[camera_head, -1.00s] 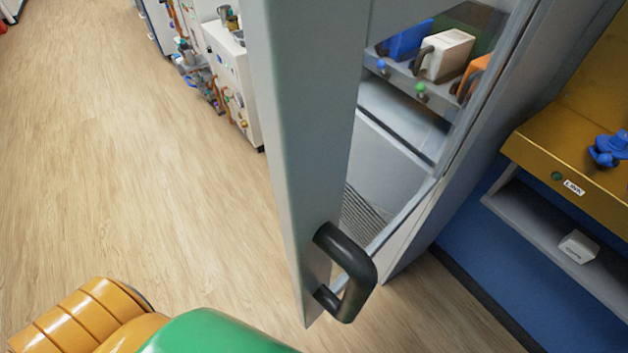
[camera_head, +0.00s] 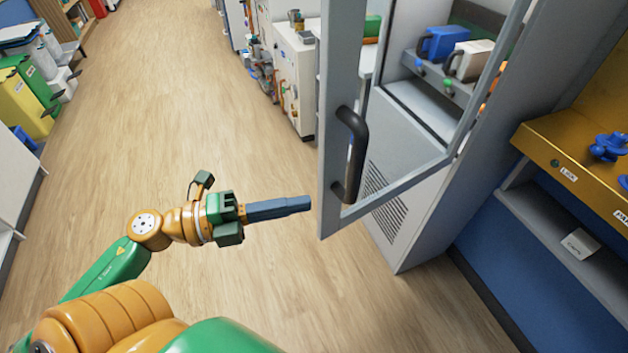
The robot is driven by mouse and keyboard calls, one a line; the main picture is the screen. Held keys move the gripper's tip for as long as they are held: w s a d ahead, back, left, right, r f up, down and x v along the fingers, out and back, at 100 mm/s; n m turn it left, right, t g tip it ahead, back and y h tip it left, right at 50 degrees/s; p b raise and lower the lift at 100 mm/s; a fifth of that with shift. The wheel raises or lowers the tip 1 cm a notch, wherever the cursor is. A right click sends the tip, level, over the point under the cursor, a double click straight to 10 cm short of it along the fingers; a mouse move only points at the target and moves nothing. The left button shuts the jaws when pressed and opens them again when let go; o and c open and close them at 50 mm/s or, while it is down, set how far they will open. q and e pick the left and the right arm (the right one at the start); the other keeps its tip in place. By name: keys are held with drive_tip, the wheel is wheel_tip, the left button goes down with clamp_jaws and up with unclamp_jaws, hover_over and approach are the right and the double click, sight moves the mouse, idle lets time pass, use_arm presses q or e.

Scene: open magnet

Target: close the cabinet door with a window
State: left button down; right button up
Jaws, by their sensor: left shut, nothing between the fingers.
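The cabinet door (camera_head: 331,110) has a grey frame around a clear window and stands open, swung out from the grey cabinet (camera_head: 425,215). A black bar handle (camera_head: 354,155) is on the door's outer edge, low down. My left gripper (camera_head: 308,203) comes in from the left and points right, its fingers shut with nothing between them. In the picture its tips lie just left of the door's lower edge, with a small gap of floor between. My right gripper does not show.
Inside the cabinet are blue and white containers (camera_head: 471,60). A yellow-topped bench (camera_head: 590,150) stands at the right. White units (camera_head: 294,80) stand behind the door. Bins (camera_head: 30,95) line the left side. The wooden floor (camera_head: 170,120) between is clear.

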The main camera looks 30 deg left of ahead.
sight(319, 186)
use_arm(q)
drive_tip(key=w, duration=0.1)
drive_tip(key=w+d+p, duration=0.1)
drive_tip(key=w, duration=0.1)
drive_tip(key=w+p, duration=0.1)
drive_tip(key=w, duration=0.1)
drive_tip(key=shift+w+d+r, duration=0.15)
drive_tip(key=shift+d+r, duration=0.05)
drive_tip(key=shift+d, duration=0.2)
drive_tip(key=shift+w+a, duration=0.1)
drive_tip(key=shift+a, duration=0.25)
